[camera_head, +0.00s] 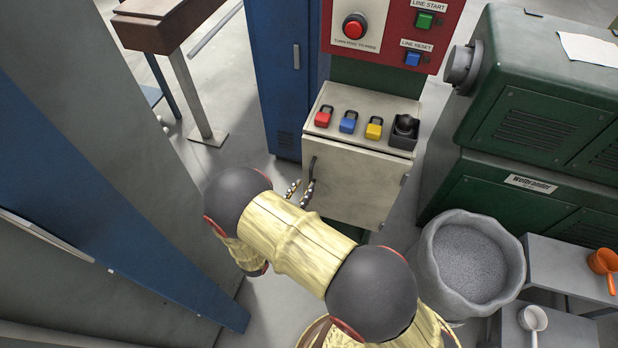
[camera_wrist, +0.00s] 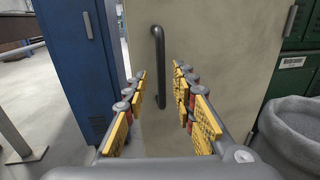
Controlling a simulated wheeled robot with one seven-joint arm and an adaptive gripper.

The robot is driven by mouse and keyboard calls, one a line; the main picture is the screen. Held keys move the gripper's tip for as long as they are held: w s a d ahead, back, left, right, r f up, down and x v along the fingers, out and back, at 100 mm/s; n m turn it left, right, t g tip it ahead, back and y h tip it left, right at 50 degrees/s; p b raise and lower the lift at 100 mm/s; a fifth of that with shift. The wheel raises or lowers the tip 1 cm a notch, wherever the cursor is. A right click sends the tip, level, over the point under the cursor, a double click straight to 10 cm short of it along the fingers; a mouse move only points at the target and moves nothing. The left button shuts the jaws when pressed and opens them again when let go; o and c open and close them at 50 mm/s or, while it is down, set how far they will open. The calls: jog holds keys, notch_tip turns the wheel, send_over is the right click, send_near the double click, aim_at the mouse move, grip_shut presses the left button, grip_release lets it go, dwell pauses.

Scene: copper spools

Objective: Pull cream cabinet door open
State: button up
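The cream cabinet door (camera_head: 352,182) is on the front of a small cabinet below the red control panel and looks closed. Its dark vertical bar handle (camera_head: 312,168) is near the door's left edge. In the wrist view the door (camera_wrist: 225,50) fills the middle and its handle (camera_wrist: 158,50) stands upright. My gripper (camera_head: 300,190) is at the left front of the door by the handle. In the wrist view my gripper (camera_wrist: 160,82) is open, with the handle's lower part showing between its yellow-padded fingers. I cannot tell whether either finger touches it.
A blue locker (camera_head: 283,70) stands left of the cabinet. A grey tub of granules (camera_head: 436,262) and a green machine (camera_head: 500,190) stand to the right.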

aim_at(310, 179)
jog(key=b+x, duration=0.1)
jog(key=x, duration=0.4)
jog(key=shift+w+d, duration=0.2)
jog(key=shift+w, duration=0.1)
jog(key=c, duration=0.3)
jog(key=c, duration=0.4)
grip_shut()
